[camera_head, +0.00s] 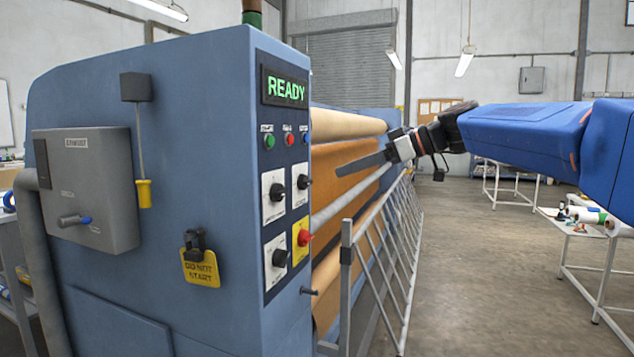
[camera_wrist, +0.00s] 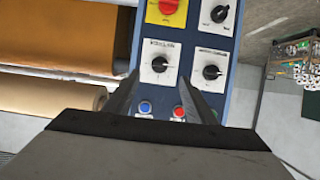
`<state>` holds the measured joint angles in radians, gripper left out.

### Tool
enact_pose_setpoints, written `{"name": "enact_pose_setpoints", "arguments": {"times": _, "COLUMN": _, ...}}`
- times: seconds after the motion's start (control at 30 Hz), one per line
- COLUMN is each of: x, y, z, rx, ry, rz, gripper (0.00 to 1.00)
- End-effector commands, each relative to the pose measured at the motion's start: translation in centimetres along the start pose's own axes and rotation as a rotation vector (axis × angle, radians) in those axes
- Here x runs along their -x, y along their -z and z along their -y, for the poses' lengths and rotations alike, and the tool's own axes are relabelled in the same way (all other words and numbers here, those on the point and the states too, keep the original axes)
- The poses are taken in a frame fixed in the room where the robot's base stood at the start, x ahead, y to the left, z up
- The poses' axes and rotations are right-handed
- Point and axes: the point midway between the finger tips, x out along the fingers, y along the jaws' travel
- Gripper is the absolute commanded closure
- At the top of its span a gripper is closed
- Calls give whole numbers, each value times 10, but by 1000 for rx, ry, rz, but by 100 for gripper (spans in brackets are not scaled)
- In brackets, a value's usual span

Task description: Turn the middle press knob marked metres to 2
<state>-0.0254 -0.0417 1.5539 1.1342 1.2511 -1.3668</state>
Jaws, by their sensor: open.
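The press control panel (camera_head: 284,220) carries three black knobs on white plates: an upper left knob (camera_head: 277,192), an upper right knob (camera_head: 303,182) and a lower left knob (camera_head: 280,257). Their labels are too small to read, so I cannot tell which is marked metres. In the wrist view the panel appears upside down, with a knob (camera_wrist: 160,64) between my fingertips in the picture, another knob (camera_wrist: 211,72) to its right and a third knob (camera_wrist: 220,13) above. My gripper (camera_head: 362,163) is open and empty, right of the panel in the head view and apart from it.
A red stop button (camera_head: 304,238) on yellow sits beside the lower left knob. Small buttons (camera_head: 289,139) lie under the green READY display (camera_head: 287,89). A metal guard rail (camera_head: 385,235) and brown rolls (camera_head: 345,124) stand right of the panel.

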Motion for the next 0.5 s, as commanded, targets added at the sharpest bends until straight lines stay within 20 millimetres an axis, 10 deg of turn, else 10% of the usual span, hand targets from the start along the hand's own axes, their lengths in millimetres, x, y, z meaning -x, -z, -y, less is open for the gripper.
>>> {"name": "enact_pose_setpoints", "arguments": {"times": 0.5, "x": -86, "y": 0, "z": 0, "rx": -1, "ry": 2, "rz": 1, "gripper": 50}}
